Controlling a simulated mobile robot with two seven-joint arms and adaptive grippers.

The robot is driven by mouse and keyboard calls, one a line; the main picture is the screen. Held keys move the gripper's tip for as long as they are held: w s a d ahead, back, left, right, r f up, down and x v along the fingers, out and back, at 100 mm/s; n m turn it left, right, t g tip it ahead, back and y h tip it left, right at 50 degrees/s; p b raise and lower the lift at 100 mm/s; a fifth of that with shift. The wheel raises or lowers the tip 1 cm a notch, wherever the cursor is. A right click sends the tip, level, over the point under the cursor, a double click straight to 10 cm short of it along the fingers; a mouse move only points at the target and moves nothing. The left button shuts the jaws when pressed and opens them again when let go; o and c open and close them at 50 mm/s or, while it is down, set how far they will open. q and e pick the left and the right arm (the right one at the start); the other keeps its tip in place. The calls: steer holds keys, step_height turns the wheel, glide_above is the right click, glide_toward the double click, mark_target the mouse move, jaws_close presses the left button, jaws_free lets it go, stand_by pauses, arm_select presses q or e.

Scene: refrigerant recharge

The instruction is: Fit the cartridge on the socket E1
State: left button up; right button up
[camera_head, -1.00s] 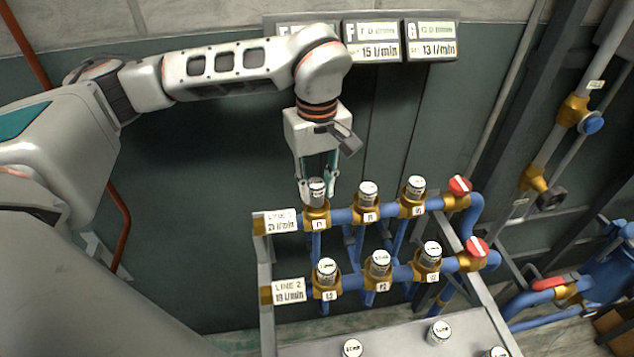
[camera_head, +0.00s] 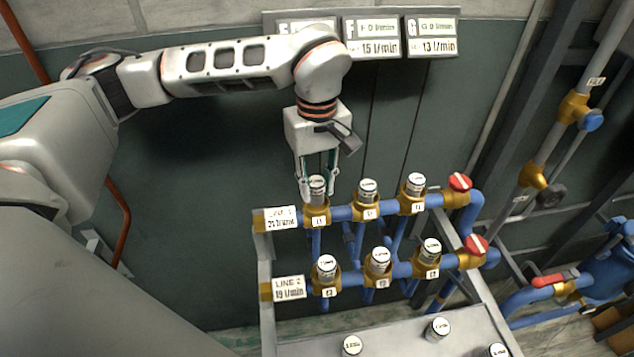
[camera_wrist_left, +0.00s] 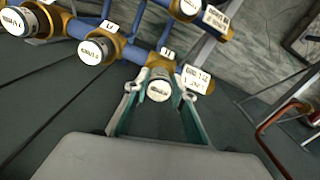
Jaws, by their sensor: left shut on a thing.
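My left gripper (camera_head: 318,188) is shut on a silver cartridge (camera_head: 317,184) with a white labelled top. The cartridge is upright at the brass socket (camera_head: 317,214) at the left end of the upper pipe row; whether it is fully seated I cannot tell. In the left wrist view the cartridge (camera_wrist_left: 159,90) sits between the two fingers, against the brass socket (camera_wrist_left: 160,62). The tag on this socket is too small to read surely. My right gripper is not in view.
Other cartridges stand in the upper row (camera_head: 367,190) and lower row (camera_head: 379,262). Red valve handles (camera_head: 460,182) are at the right ends. Several loose cartridges (camera_head: 437,328) stand on the grey tabletop (camera_head: 400,341) in front. Flow signs (camera_head: 371,38) hang on the wall behind.

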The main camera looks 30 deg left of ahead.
arm_select(q)
steer(key=shift+f, duration=0.25)
steer(key=shift+f+b, duration=0.3)
steer(key=shift+f, duration=0.05)
steer(key=shift+f+b, duration=0.45)
steer(key=shift+f, duration=0.3)
steer(key=o, duration=1.2)
steer(key=shift+o, duration=0.2)
step_height(320, 180, up, 12)
steer(key=shift+r, duration=0.1)
